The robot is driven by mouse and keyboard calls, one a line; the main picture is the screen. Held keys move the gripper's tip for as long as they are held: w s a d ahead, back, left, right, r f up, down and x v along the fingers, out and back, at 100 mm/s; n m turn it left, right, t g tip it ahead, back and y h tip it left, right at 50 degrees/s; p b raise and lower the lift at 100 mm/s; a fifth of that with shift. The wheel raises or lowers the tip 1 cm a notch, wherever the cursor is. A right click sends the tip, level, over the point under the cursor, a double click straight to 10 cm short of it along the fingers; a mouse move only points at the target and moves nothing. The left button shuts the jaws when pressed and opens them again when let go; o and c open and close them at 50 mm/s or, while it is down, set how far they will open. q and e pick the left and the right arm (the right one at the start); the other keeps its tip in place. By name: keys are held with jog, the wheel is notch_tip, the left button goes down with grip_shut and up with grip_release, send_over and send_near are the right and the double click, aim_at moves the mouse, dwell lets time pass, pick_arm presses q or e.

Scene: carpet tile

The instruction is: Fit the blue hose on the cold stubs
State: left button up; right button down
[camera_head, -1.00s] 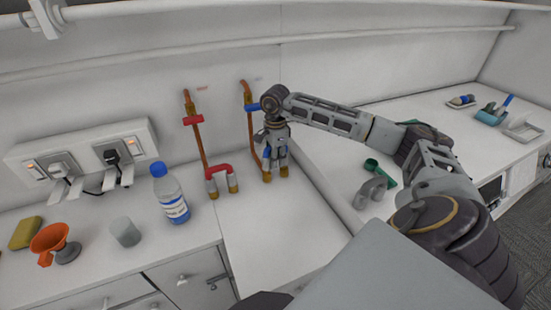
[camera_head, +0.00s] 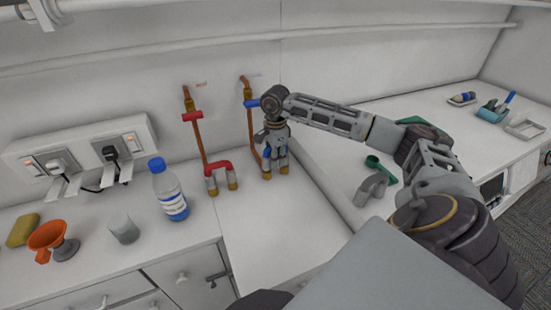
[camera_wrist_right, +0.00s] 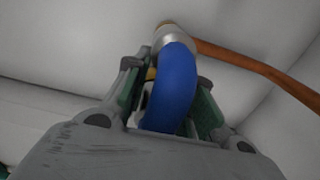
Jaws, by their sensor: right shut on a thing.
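My right gripper (camera_head: 276,158) points down over the cold stubs (camera_head: 267,176), below the blue-handled tap (camera_head: 251,103). It is shut on the blue hose (camera_wrist_right: 172,88), a thick bent piece between the two fingers in the wrist view. A silver collar (camera_wrist_right: 172,46) with a brass end shows at the hose's far end, beside a copper pipe (camera_wrist_right: 255,68). In the head view the fingers hide most of the hose, and I cannot tell how fully its ends sit on the stubs. My left gripper is not in view.
A red hose (camera_head: 217,166) bridges the neighbouring stubs on the left. A bottle (camera_head: 169,190), a grey cup (camera_head: 124,229) and an orange funnel (camera_head: 47,236) stand further left. Grey (camera_head: 371,187) and green (camera_head: 381,167) pieces lie right. The front counter is clear.

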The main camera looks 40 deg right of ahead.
jog(key=shift+f, duration=0.35)
jog(key=c, duration=1.1)
grip_release()
jog(key=shift+r, duration=0.1)
jog(key=shift+r, duration=5.9)
jog(key=shift+a+f, duration=0.1)
